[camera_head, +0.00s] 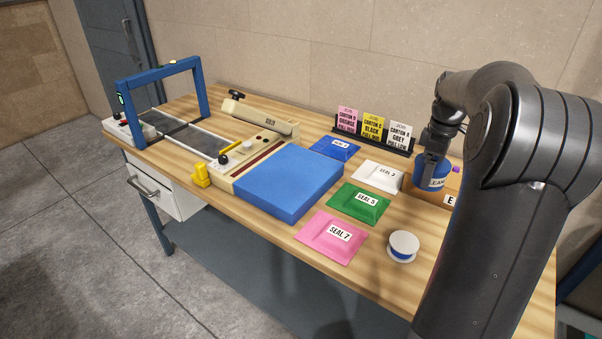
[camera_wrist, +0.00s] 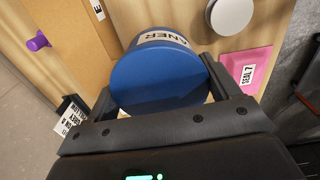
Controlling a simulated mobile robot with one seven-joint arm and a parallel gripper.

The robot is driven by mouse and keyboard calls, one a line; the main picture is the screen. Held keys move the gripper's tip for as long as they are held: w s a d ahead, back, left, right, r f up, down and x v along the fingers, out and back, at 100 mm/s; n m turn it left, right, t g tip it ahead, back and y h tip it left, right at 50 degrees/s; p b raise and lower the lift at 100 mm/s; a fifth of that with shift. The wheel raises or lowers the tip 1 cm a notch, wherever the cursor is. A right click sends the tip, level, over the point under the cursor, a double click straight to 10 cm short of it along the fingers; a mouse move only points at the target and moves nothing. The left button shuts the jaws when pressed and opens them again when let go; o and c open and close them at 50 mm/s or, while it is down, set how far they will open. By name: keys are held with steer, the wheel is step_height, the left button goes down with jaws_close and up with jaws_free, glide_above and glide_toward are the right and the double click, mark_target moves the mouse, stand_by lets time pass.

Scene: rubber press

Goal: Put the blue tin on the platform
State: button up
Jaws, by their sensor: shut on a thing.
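The blue tin (camera_head: 432,183) has a white label, partly readable as "CLEANER". My gripper (camera_head: 431,163) is shut on it at the right side of the table. In the wrist view the blue tin (camera_wrist: 160,78) sits between the two dark fingers of my gripper (camera_wrist: 160,88), its round blue face toward the camera. I cannot tell whether the tin is clear of the surface below it. A flat, raised blue platform (camera_head: 288,183) lies mid-table, at the front of the cream sealing machine, left of the tin. Its top is empty.
Blue, white, green and pink (camera_head: 331,238) seal packets lie between platform and tin. A white round spool (camera_head: 403,246) stands near the front. A card rack (camera_head: 372,137) stands at the back. A wooden box (camera_head: 450,198) with a purple knob is beside the tin.

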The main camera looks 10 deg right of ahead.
steer(key=w+a+r+n, duration=0.1)
steer(key=w+a+n, duration=0.4)
steer(key=a, duration=0.6)
steer(key=w+a+r+n, duration=0.25)
steer(key=w+a, duration=0.45)
steer(key=a, duration=0.4)
steer(key=shift+n, duration=0.55)
steer(key=w+a+f, duration=0.2)
steer(key=a, duration=0.1)
steer(key=w+a+f, duration=0.1)
steer(key=a+f, duration=0.2)
steer(key=w+a+f, duration=0.2)
steer(key=a, duration=0.2)
steer(key=shift+w+f, duration=0.25)
steer(key=shift+w, duration=0.1)
steer(key=shift+w+a+f, duration=0.1)
steer(key=shift+a+f, duration=0.2)
steer(key=shift+f, duration=1.85)
steer(key=shift+f, duration=0.15)
steer(key=o, duration=1.4)
steer(key=shift+c, duration=0.2)
